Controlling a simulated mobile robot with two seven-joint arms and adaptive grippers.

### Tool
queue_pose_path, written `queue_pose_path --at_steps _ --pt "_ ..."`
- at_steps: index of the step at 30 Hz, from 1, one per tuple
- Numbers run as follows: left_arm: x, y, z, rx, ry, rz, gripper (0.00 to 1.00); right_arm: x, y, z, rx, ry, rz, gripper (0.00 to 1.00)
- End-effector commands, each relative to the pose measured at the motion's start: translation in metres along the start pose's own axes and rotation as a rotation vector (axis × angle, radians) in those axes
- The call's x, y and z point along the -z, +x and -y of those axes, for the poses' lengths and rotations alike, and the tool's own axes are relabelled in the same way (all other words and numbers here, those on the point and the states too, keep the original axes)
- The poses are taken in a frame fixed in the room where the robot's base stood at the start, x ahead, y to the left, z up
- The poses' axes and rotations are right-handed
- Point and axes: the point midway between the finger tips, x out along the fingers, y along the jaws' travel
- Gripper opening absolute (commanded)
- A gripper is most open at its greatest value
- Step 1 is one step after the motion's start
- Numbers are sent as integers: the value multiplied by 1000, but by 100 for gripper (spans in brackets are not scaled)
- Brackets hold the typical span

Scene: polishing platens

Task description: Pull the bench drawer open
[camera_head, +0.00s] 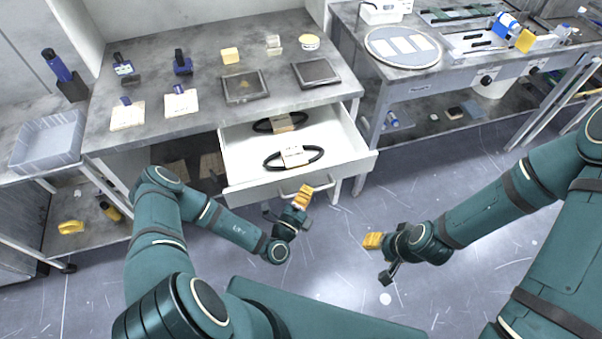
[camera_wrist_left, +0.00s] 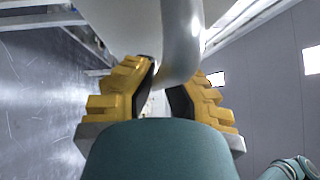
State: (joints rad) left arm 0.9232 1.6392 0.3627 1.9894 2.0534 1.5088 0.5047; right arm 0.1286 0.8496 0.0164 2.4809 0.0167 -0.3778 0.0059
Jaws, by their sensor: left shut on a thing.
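The bench drawer (camera_head: 335,138) is a white drawer standing out from under the grey bench top, with its inside visible. Two black oval rings with paper bands, one nearer (camera_head: 272,160) and one farther (camera_head: 264,127), lie in it. Its handle (camera_head: 318,188) is a curved bar on the front panel. My left gripper (camera_head: 304,194), with yellow fingers, is shut on the handle. In the left wrist view the pale handle (camera_wrist_left: 180,45) runs down between the yellow fingers. My right gripper (camera_head: 374,240) hangs over the floor right of the drawer, apart from it; its finger gap is unclear.
The bench top (camera_head: 205,65) holds blue-handled tools, dark plates and small blocks. A grey tray (camera_head: 48,142) is at the left. A second bench (camera_head: 440,75) stands at the right. The floor (camera_head: 340,265) in front of the drawer is clear apart from my arms.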

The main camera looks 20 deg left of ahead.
Motion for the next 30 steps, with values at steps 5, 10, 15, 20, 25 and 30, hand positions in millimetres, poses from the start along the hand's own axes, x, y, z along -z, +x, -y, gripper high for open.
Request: queue_pose_path --at_steps 5,10,15,20,25,30 --pt "14 -11 6 5 -5 -4 0 0 -6 2 1 0 1 47" --pt "18 -15 7 7 -3 -5 0 0 -7 2 2 0 1 47" --pt "19 -16 7 7 -3 -5 0 0 -7 2 2 0 2 47" --pt "19 -16 7 7 -3 -5 0 0 -7 2 2 0 2 47" --pt "18 -16 6 5 -2 -4 43 0 -7 2 2 0 2 47" --pt "18 -16 5 3 -1 -2 43 0 -7 2 2 0 1 47"
